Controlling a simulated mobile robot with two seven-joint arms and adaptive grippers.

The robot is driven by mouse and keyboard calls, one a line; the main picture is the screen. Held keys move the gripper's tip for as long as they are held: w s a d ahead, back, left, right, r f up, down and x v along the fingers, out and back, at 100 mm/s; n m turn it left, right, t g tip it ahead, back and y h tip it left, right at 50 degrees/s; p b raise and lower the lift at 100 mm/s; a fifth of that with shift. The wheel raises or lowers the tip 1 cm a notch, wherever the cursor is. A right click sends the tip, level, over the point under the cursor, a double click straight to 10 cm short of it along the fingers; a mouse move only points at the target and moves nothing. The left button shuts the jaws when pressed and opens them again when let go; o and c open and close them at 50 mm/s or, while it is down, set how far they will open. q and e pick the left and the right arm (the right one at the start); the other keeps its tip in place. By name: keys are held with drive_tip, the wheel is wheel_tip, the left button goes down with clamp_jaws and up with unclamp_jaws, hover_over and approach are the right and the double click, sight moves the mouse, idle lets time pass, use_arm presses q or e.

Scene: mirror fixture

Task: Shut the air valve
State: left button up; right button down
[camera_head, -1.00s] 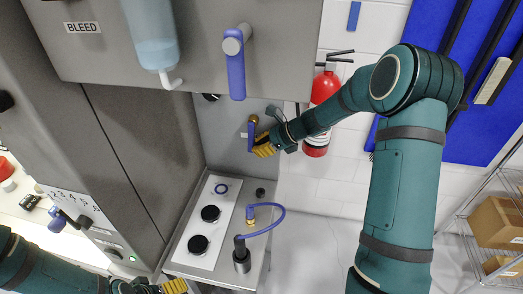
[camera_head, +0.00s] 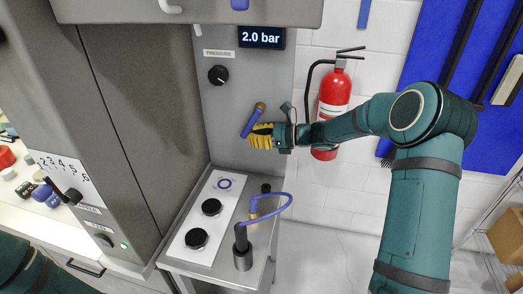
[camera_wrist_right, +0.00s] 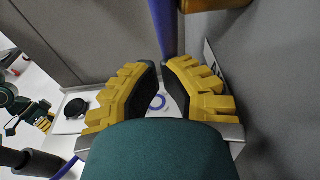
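The air valve is a blue lever (camera_head: 252,122) with a brass pivot at its upper end, on the grey panel below the pressure knob. The lever tilts, its lower end to the left. My right gripper (camera_head: 260,136) is at the lever's lower right side. In the right wrist view, its yellow fingers (camera_wrist_right: 163,66) stand apart with a gap between them. The blue lever (camera_wrist_right: 162,28) comes down to the fingertips there; I cannot tell whether they touch it.
A display (camera_head: 262,37) reads 2.0 bar, above a black pressure knob (camera_head: 218,75). Below stands a bench (camera_head: 205,262) with black round knobs and a blue hose (camera_head: 275,209). A red fire extinguisher (camera_head: 333,95) hangs on the wall behind my right forearm.

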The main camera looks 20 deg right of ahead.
drive_tip(key=w+a+r+t+y+b, duration=0.3)
drive_tip(key=a+r+t+y+b, duration=0.1)
drive_tip(key=y, duration=0.4)
drive_tip(key=shift+w+a+t+b, duration=0.3)
drive_tip(key=shift+t+b, duration=0.2)
drive_tip(key=shift+t, duration=0.6)
drive_tip(key=shift+a, duration=0.1)
drive_tip(key=w+a+f+v, duration=0.1)
drive_tip(key=f+v, duration=0.1)
drive_tip(key=v, duration=1.1)
drive_tip(key=shift+a, duration=0.3)
drive_tip(key=shift+w, duration=0.1)
